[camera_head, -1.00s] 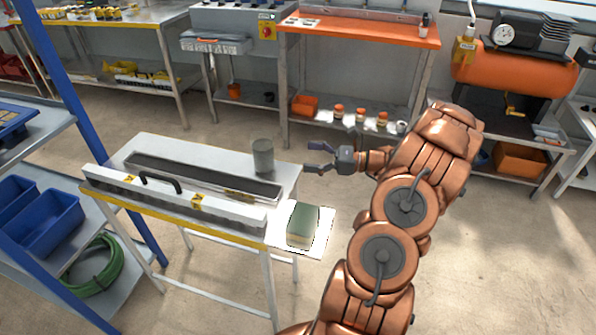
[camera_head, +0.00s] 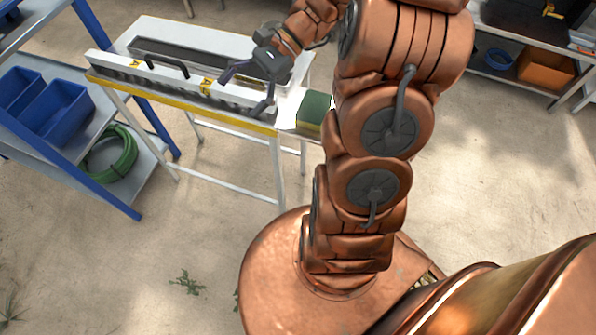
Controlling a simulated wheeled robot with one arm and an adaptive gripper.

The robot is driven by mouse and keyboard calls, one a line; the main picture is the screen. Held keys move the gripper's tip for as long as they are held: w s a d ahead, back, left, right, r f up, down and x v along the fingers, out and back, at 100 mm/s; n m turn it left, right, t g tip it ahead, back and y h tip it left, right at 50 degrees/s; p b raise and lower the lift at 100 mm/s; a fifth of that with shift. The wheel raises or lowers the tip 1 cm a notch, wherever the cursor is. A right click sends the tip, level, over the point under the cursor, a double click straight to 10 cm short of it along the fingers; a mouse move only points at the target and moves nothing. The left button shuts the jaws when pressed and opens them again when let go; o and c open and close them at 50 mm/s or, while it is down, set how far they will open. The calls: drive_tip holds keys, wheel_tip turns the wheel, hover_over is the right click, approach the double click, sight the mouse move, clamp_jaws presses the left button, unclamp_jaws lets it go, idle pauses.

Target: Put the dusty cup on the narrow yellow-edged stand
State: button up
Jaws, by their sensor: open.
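The narrow yellow-edged stand (camera_head: 195,107) is a light-topped table on thin white legs, with a yellow strip along its front edge. My gripper (camera_head: 243,96) is open over the stand's right front part, its two dark fingers spread and pointing down-left. Nothing shows between the fingers. The grey cylindrical cup cannot be made out now; my gripper and arm cover the stand's rear right part, where it stood in the earlier view. How far the fingertips are above the stand cannot be told.
A long white bar with a black handle (camera_head: 166,65) lies along the stand. A green-topped block (camera_head: 313,108) sits at its right end, partly behind my arm. Blue bins (camera_head: 60,112) and a coiled green hose (camera_head: 108,155) are on the left shelf. The front floor is mostly clear.

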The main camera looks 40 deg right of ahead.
drive_tip(key=s+a+n+g+h, duration=0.45)
drive_tip(key=s+a+n, duration=0.2)
drive_tip(key=s, duration=0.45)
drive_tip(key=s+d+n+t+h, duration=0.1)
drive_tip(key=s+d+n+h, duration=0.3)
drive_tip(key=s+n+h, duration=0.3)
drive_tip(key=shift+s+n+h, duration=0.35)
drive_tip(key=shift+s+n, duration=0.2)
drive_tip(key=shift+s, duration=1.45)
wheel_tip(320, 180, up, 16)
drive_tip(key=w+t+p, duration=0.1)
drive_tip(key=p, duration=1.4)
drive_tip(key=shift+r, duration=0.2)
drive_tip(key=shift+w, duration=0.1)
drive_tip(key=shift+c, duration=0.2)
